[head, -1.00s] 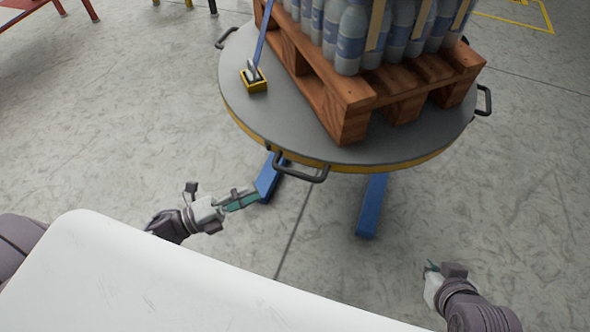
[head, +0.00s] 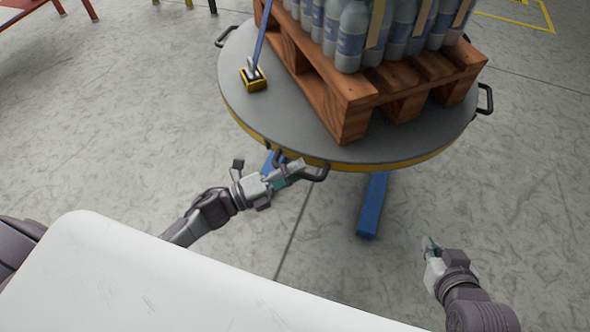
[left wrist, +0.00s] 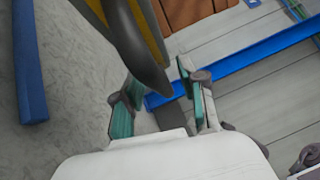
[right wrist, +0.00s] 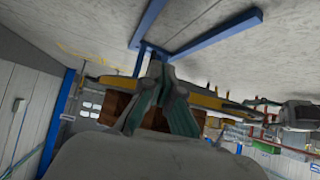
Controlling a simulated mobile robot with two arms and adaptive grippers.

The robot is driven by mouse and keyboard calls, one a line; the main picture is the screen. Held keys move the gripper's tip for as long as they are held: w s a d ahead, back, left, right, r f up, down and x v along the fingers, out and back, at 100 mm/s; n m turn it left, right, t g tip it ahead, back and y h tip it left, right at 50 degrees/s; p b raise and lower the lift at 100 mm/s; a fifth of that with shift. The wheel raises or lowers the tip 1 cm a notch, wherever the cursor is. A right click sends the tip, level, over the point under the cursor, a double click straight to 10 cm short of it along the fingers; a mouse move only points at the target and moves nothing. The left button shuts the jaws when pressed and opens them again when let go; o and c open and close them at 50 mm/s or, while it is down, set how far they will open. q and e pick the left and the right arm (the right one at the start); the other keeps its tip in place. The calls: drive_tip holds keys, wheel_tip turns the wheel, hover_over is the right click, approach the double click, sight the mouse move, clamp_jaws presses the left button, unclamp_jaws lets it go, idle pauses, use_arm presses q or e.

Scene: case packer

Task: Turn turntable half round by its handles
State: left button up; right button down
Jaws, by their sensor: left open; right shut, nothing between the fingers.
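The turntable (head: 270,115) is a round grey disc with a yellow rim and dark handles around its edge. One handle (head: 316,176) is at the front, one (head: 485,100) at the right and one (head: 227,37) at the far left. My left gripper (head: 299,168) is at the front handle, overlapping its left part. In the left wrist view the open fingers (left wrist: 160,100) have the dark handle (left wrist: 137,45) close in front; its end shows between them, contact unclear. My right gripper (head: 431,243) is shut and empty, apart from the turntable; its closed fingers also show in the right wrist view (right wrist: 160,75).
A wooden pallet (head: 350,112) with several wrapped bottles (head: 352,40) stands on the turntable. A yellow-black foot with a blue bar (head: 253,77) is on the disc's left. Blue legs (head: 372,205) reach out below. My white base fills the foreground; the floor right is clear.

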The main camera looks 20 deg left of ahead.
sight(310, 175)
use_arm(q)
clamp_jaws()
